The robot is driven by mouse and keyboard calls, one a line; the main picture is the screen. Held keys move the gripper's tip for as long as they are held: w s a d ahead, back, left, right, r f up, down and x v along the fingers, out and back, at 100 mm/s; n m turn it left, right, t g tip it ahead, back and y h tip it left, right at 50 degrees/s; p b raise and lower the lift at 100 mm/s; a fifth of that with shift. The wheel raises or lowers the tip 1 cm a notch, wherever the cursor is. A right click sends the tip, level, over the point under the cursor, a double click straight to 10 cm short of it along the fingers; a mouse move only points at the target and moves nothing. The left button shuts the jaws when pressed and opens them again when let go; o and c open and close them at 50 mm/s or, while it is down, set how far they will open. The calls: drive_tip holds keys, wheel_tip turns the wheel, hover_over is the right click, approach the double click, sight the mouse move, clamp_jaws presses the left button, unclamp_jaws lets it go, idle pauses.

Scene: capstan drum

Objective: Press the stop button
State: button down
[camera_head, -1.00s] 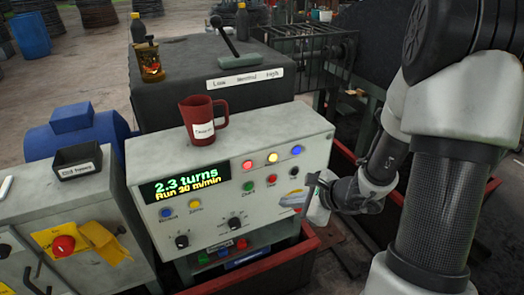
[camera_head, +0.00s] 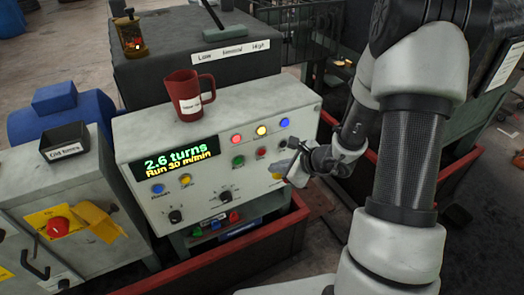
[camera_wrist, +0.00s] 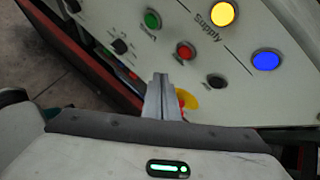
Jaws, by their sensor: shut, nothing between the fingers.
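The grey control panel (camera_head: 215,180) has a green button (camera_head: 238,161), a red button (camera_head: 261,153) and a black button (camera_head: 283,146) in a row. Small labels below them are too blurred to read surely. In the wrist view the green button (camera_wrist: 152,19), red button (camera_wrist: 184,50) and black button (camera_wrist: 216,81) are clear. My gripper (camera_head: 291,172) is shut and empty at the panel's right side, below the row. In the wrist view its fingertips (camera_wrist: 160,78) point toward the red button, apparently short of it. They partly hide a red knob on a yellow disc (camera_wrist: 188,99).
Lit red, yellow and blue lamps (camera_head: 261,130) sit above the row. The display (camera_head: 175,160) reads 2.6 turns, Run 30 m/min. A red mug (camera_head: 188,97) stands on the panel top. A red-rimmed tray (camera_head: 290,232) runs below. Another red knob (camera_head: 57,226) is at left.

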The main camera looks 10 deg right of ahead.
drive_tip(key=shift+w+a, duration=0.2)
drive_tip(key=shift+w, duration=0.45)
drive_tip(key=shift+w+a, duration=0.25)
drive_tip(key=shift+w, duration=0.4)
drive_tip(key=shift+w+a, duration=0.2)
drive_tip(key=shift+w, duration=0.55)
idle(0.5)
drive_tip(key=shift+w+a, duration=0.15)
drive_tip(key=shift+w, duration=0.2)
drive_tip(key=shift+w+a+b, duration=0.15)
drive_tip(key=shift+w+b, duration=0.25)
idle(0.5)
idle(0.4)
drive_tip(key=shift+s+d+b, duration=0.3)
drive_tip(key=shift+s+b, duration=0.15)
drive_tip(key=shift+s, duration=0.35)
drive_tip(key=s, duration=0.1)
drive_tip(key=s+d+b, duration=0.1)
drive_tip(key=s, duration=0.1)
drive_tip(key=s+b, duration=0.1)
drive_tip(key=shift+s+d, duration=0.25)
drive_tip(key=shift+s, duration=0.15)
